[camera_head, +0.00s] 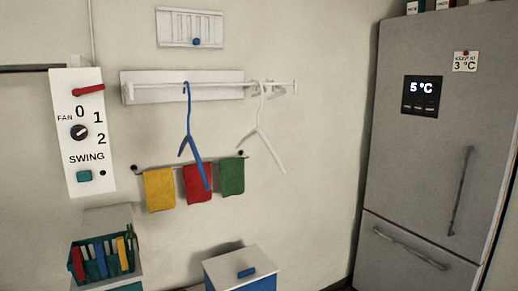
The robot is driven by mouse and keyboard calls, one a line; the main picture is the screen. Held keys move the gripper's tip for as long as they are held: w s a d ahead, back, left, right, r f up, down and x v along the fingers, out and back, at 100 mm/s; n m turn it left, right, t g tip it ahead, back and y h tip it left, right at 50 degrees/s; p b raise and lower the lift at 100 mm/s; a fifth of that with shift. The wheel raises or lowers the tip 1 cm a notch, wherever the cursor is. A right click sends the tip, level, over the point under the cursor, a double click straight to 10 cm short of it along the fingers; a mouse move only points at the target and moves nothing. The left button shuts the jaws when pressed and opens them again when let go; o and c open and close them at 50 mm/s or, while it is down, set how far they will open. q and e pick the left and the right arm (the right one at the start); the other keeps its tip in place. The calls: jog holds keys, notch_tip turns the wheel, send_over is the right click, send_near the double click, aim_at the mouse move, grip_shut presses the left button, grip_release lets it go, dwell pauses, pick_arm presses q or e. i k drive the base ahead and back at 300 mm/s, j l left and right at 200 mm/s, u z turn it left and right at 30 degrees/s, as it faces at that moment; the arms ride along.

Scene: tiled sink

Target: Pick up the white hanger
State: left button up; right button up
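The white hanger (261,135) hangs by its hook from a white wall rail (192,88), near the rail's right end. It is seen partly edge-on, with one arm sloping down to the right. A blue hanger (190,139) hangs on the same rail to its left, with a clear gap between them. Neither of my grippers shows in the head view.
Yellow, red and green cloths (232,176) hang on a lower bar, just behind and below the hangers. A white-topped box (240,268) stands below. A grey fridge (430,140) fills the right. A fan control panel (82,130) is on the left wall.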

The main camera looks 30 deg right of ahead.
aim_at(269, 146)
jog(key=i+j, duration=0.15)
jog(key=j, duration=0.2)
jog(key=i+j, duration=0.35)
jog(key=j, duration=0.3)
jog(key=i+j, duration=0.15)
jog(key=j, duration=0.2)
jog(key=i+j, duration=0.15)
jog(key=j, duration=0.15)
jog(key=z, duration=1.3)
